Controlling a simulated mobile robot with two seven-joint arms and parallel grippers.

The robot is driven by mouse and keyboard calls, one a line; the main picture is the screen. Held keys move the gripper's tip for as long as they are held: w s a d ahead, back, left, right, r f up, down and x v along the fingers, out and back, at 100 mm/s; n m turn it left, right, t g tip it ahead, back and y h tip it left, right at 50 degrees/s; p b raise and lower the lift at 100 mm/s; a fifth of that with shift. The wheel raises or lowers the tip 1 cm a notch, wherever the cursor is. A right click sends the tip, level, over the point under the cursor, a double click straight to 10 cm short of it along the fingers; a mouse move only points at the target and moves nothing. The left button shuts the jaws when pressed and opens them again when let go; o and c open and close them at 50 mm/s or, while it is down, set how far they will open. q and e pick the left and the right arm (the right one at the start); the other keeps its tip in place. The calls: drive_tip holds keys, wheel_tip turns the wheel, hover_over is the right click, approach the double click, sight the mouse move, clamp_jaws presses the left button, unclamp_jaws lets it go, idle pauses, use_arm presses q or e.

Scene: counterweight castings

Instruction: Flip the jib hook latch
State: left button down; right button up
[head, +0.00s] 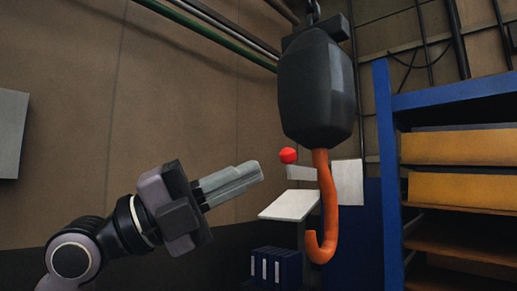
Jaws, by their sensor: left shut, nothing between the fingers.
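A dark jib block (316,88) hangs from a chain at the upper middle. An orange hook (328,205) hangs below it, its curved tip low and to the left. A red ball (288,156) shows at the left of the hook's top. A pale strip (305,173) shows between the ball and the hook; I cannot tell whether it is the latch or part of the background. My left gripper (258,172) is shut and empty, its fingers pointing right, a little left of and below the red ball and apart from it in the picture. My right gripper is not in view.
A blue rack (382,150) with yellow boxes (460,148) stands at the right. A pale panel (290,205) and blue binders (276,266) are low behind the hook. Pipes (215,35) run along the brown wall. Open space lies around the gripper.

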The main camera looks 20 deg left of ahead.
use_arm(q)
drive_tip(key=shift+p+x, duration=0.35)
drive_tip(key=shift+x, duration=1)
drive_tip(key=shift+r, duration=0.45)
drive_tip(key=shift+w+d+r+p, duration=0.1)
drive_tip(key=shift+w+r+p, duration=0.15)
drive_tip(key=shift+r+p, duration=0.3)
drive_tip(key=shift+w+d+r+p, duration=0.1)
drive_tip(key=shift+w+r+p, duration=0.1)
drive_tip(key=shift+r+p, duration=0.4)
drive_tip(key=shift+w+d+r+p, duration=0.1)
drive_tip(key=shift+w+r+p, duration=0.15)
drive_tip(key=shift+r, duration=0.55)
